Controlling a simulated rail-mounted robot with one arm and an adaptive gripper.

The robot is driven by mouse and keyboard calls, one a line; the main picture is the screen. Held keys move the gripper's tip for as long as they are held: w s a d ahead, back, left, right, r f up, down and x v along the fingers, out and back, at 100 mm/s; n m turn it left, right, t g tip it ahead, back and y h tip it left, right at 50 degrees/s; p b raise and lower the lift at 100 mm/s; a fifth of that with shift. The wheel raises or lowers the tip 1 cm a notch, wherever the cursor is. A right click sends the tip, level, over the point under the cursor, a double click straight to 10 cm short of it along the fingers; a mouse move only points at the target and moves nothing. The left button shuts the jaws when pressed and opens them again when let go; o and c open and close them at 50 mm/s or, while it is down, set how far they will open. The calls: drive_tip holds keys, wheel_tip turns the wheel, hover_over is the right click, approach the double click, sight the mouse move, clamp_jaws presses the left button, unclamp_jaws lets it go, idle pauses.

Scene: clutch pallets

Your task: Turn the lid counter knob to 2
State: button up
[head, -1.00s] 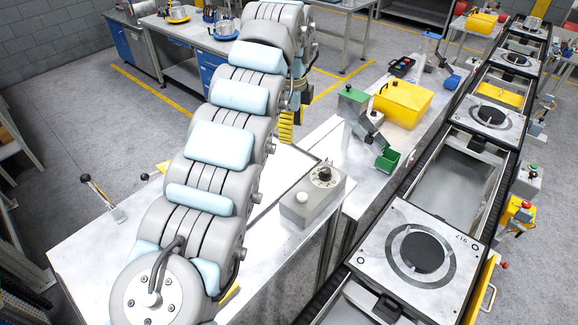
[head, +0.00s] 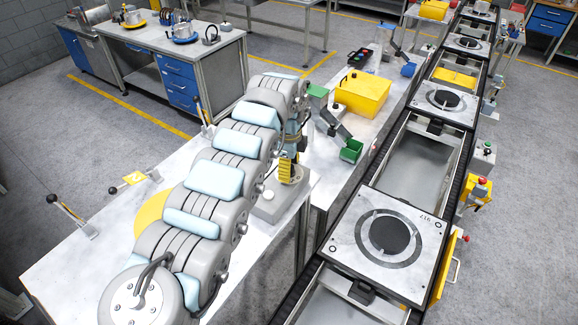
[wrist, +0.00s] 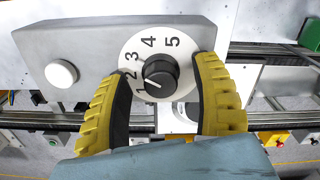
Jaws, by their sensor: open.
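The lid counter knob (wrist: 160,73) is a black knob on a white dial (wrist: 168,52) numbered 1 to 5. Its white line points left, toward the 1 and 2 side; I cannot tell which numeral exactly. The dial sits on a grey control box (wrist: 90,45), which also shows in the head view (head: 268,207). My gripper (wrist: 163,75) is open, with one yellow finger on each side of the knob; I see gaps between the fingers and the knob. In the head view my gripper (head: 289,170) is over the box and hides the knob.
A white button (wrist: 61,73) is on the same box, left of the knob. The box stands on a white table (head: 100,262). A conveyor with pallets (head: 388,240) runs at the right.

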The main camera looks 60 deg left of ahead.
drive_tip(key=shift+f, duration=0.15)
clamp_jaws()
drive_tip(key=shift+b, duration=0.3)
drive_tip(key=n+b, duration=0.2)
drive_tip(key=n, duration=0.1)
drive_tip(key=n+b, duration=0.1)
drive_tip(key=b, duration=0.1)
drive_tip(key=shift+w+f+n, duration=0.1)
drive_tip(key=shift+f+n, duration=0.2)
drive_tip(key=shift+r+n+b, duration=0.25)
drive_tip(key=shift+n+b, duration=0.95)
drive_tip(key=shift+n, duration=0.3)
